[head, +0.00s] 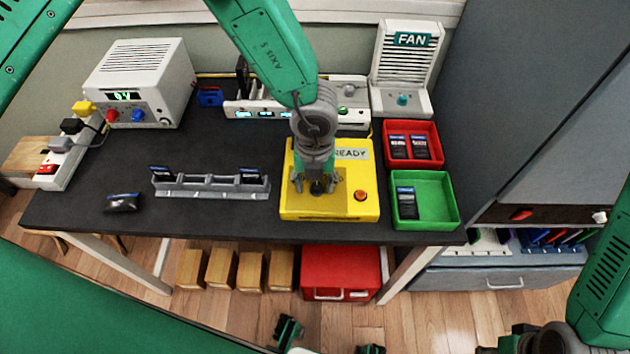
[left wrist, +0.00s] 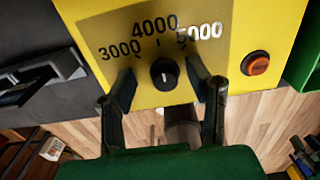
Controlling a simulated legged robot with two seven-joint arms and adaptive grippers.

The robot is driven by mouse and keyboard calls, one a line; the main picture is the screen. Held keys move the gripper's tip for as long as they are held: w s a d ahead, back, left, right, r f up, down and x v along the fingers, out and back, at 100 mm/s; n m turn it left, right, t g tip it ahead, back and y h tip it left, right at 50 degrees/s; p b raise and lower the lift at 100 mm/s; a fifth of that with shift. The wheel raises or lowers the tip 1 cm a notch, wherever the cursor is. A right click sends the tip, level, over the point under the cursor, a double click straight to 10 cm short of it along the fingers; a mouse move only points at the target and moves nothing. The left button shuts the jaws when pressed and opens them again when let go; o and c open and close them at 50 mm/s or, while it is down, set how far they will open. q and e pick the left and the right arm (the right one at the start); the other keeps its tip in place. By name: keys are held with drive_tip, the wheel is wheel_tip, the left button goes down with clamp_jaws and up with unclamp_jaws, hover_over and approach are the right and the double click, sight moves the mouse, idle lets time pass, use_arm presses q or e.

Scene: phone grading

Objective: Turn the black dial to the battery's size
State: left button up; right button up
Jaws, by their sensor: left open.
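The black dial (left wrist: 164,73) is on the sloped front of the yellow tester (left wrist: 110,20), below the printed sizes 3000, 4000 and 5000. The 5000 looks whiter than the other two. The dial's pale mark is too small to read surely. My left gripper (left wrist: 163,95) is open, with one finger on each side of the dial and gaps showing. In the head view, my left gripper (head: 316,186) hangs over the front of the yellow tester (head: 290,205) and hides most of the dial.
An orange button (head: 360,195) is right of the dial. A grey rack (head: 215,187) holds black batteries, and a dark pouch-like item (head: 122,203) lies left of it. A red tray (head: 436,128) and a green tray (head: 445,215) with batteries stand close on the right.

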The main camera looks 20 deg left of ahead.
use_arm(q)
drive_tip(key=shift+d, duration=0.45)
clamp_jaws()
drive_tip(key=shift+r, duration=0.1)
use_arm(e)
drive_tip(key=shift+d, duration=0.3)
use_arm(q)
drive_tip(key=shift+a, duration=0.15)
use_arm(e)
drive_tip(key=shift+a, duration=0.1)
